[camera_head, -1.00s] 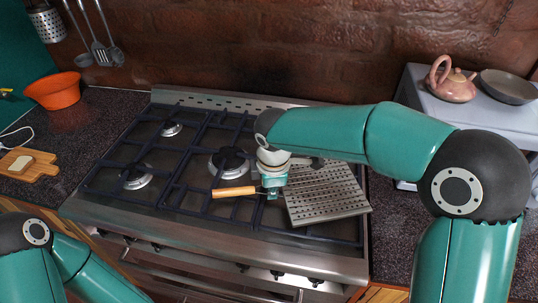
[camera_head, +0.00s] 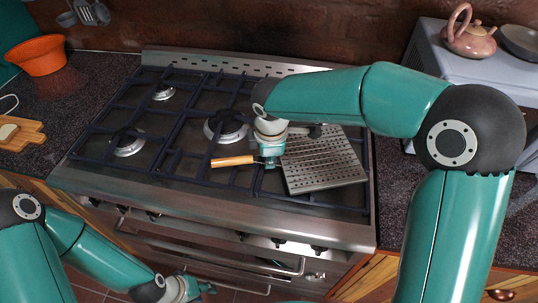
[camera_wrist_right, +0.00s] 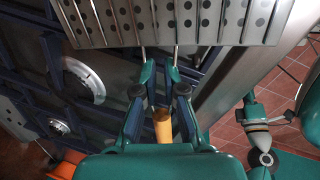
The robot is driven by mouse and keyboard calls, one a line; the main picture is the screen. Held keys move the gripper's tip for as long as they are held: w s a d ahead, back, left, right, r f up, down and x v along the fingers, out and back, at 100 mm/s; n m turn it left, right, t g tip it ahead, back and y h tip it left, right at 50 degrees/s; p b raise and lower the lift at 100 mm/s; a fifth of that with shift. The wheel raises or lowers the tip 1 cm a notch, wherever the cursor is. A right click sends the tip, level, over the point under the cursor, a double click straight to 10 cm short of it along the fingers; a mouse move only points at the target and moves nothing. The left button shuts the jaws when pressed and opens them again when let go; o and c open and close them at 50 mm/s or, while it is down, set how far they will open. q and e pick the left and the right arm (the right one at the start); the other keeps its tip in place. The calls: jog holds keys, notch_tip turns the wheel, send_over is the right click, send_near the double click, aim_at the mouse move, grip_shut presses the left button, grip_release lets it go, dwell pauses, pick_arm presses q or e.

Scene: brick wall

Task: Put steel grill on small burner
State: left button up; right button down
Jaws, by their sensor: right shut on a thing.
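The steel grill (camera_head: 322,160) is a perforated metal plate with wire rods and a wooden handle (camera_head: 233,161). Its plate lies over the right part of the stove; I cannot tell if it touches the grate. My right gripper (camera_head: 271,152) is shut on the grill near the handle. The right wrist view shows the plate (camera_wrist_right: 180,22) beyond the fingertips (camera_wrist_right: 160,75) and the handle (camera_wrist_right: 162,125) between the fingers. The small burner (camera_head: 163,92) is at the back left of the stove, uncovered. My left gripper (camera_head: 202,288) is empty, low before the stove, and looks open.
A larger burner (camera_head: 226,127) is at the middle and another burner (camera_head: 127,143) at the front left. Dark grates cover the stove. An orange bowl (camera_head: 38,56) and a cutting board (camera_head: 22,135) are on the left counter. A pink teapot (camera_head: 468,38) stands at right.

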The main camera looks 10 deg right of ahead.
jog(key=shift+f, duration=0.4)
jog(key=shift+f+b, duration=0.3)
jog(key=shift+b, duration=0.05)
jog(key=c, duration=1.2)
grip_release()
jog(key=shift+r, duration=0.1)
notch_tip(320, 180, up, 12)
jog(key=s, duration=0.2)
jog(key=shift+a+f, duration=0.15)
jog(key=shift+f, duration=0.05)
